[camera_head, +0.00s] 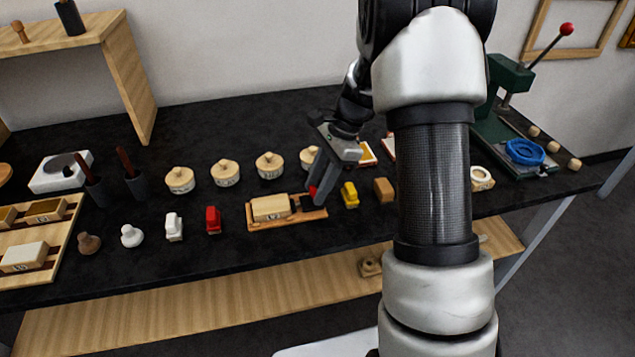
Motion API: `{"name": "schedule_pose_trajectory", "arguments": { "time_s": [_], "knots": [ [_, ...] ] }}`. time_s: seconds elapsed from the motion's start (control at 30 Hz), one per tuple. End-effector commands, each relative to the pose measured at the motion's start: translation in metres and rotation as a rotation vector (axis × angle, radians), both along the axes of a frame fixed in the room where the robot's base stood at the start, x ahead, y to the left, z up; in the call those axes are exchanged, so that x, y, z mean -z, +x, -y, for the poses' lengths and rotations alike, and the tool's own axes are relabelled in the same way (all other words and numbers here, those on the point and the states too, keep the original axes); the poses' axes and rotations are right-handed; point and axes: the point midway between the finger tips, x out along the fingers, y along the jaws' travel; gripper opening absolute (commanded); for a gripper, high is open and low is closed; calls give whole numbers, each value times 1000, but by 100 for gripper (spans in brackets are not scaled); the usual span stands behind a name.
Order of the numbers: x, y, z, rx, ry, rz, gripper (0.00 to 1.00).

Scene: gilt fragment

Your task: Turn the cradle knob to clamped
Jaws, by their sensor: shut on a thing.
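The cradle (289,222) is a flat wooden base near the front of the dark bench, left of my arm. A pale wooden block with a small label (270,208) lies in it, with a dark clamp part at the block's right end. My gripper (315,190) reaches down to the cradle's right end and is shut on the knob there. A bit of red (312,192) shows at the fingertips and seems to be the knob. The fingers hide most of it, so its turn position cannot be read.
Yellow (350,195) and brown (383,189) blocks stand close right of the cradle; a red one (213,220) stands left. Several lidded wooden pots (226,173) stand behind. A green press (505,95) with a blue ring (525,152) is at the right. My arm hides part of the bench.

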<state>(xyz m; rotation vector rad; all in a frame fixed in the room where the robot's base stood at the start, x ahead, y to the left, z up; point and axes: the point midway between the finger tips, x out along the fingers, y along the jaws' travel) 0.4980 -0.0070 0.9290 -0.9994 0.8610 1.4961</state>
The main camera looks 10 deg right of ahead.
Motion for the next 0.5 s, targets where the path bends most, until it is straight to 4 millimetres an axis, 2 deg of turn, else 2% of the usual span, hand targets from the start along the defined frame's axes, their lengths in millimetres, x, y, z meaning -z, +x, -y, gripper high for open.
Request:
{"name": "schedule_pose_trajectory", "arguments": {
  "time_s": [0.5],
  "knots": [
    [-3,4,-1,-474,-2,0,10]
  ]
}}
